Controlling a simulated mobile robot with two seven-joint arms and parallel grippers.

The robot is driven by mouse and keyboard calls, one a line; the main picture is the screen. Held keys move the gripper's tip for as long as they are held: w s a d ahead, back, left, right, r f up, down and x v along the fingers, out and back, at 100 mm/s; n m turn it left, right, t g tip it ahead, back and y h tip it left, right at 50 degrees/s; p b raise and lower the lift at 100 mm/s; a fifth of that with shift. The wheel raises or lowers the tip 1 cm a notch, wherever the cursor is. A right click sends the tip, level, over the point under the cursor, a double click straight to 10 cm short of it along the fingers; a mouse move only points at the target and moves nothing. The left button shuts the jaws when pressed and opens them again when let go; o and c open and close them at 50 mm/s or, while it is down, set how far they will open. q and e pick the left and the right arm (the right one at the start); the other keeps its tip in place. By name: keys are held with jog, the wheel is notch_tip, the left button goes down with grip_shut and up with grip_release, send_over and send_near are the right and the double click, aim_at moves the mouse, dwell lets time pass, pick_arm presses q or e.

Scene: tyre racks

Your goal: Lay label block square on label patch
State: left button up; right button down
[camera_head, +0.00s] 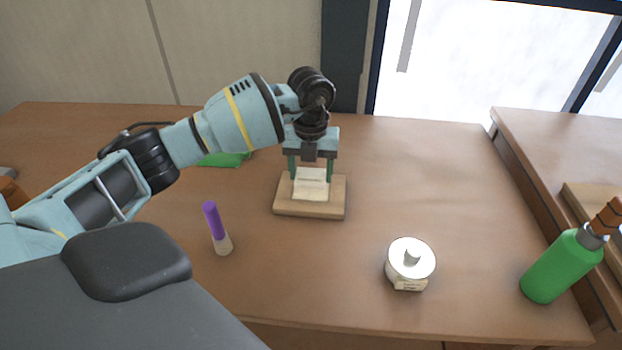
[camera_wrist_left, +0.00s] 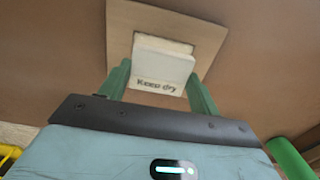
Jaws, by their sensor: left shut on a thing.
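The label block (camera_wrist_left: 162,66) is a white block with "Keep dry" written on one face. My left gripper (camera_head: 310,170) is shut on it, with one green finger on each side. The block also shows pale between the fingers in the head view (camera_head: 310,176). The label patch (camera_wrist_left: 186,47) is a pale area on a wooden board, showing just past the block's far edge. The block covers most of the patch in the wrist view. The block is over the patch; I cannot tell whether it touches it. My right gripper is not in view.
The wooden board (camera_head: 283,208) lies on the brown table (camera_head: 420,170). A purple-capped marker (camera_head: 217,228) stands left of it. A white round object (camera_head: 410,260) and a green bottle (camera_head: 563,267) stand to the right. A green item (camera_head: 225,160) lies behind my arm.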

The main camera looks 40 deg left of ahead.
aim_at(311, 176)
pick_arm(q)
notch_tip(311, 176, down, 3)
jog(key=shift+r, duration=0.15)
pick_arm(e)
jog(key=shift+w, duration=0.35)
pick_arm(q)
jog(key=shift+f, duration=0.25)
jog(key=o, duration=0.9)
jog(key=shift+o, duration=0.2)
jog(key=shift+r, duration=0.15)
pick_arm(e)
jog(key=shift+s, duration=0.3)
pick_arm(q)
jog(key=shift+r, duration=0.25)
notch_tip(311, 176, up, 12)
jog(key=shift+f+p, duration=0.2)
jog(key=shift+p, duration=0.1)
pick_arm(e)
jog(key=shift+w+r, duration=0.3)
